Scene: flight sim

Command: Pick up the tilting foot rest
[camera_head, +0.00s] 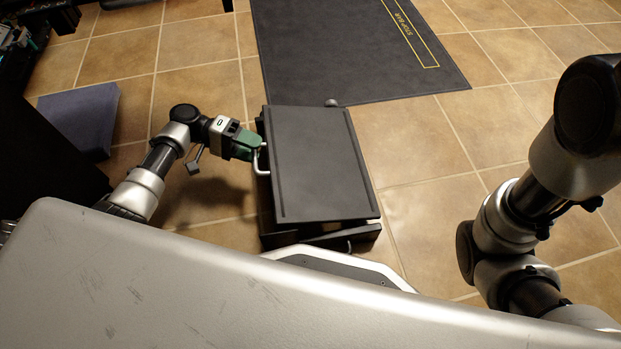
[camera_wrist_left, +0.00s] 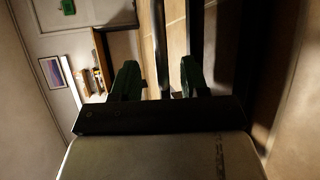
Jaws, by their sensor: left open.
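The tilting foot rest (camera_head: 320,165) stands on the tiled floor in front of my base in the head view. It has a flat black tilted plate on a dark frame, with a pale bar handle (camera_head: 257,160) on its left side. My left gripper (camera_head: 254,146), with green fingers, reaches in from the left at that side, by the upper end of the handle. It is open; I cannot tell whether it touches the handle. In the left wrist view the two fingers (camera_wrist_left: 160,76) stand apart, with a dark upright bar between them. My right arm shows at the right; its gripper is out of view.
A dark floor mat (camera_head: 345,50) with yellow markings lies behind the foot rest. A blue-grey block (camera_head: 82,118) sits on the floor at left, beside dark equipment at the left edge. Tiles right of the foot rest are clear.

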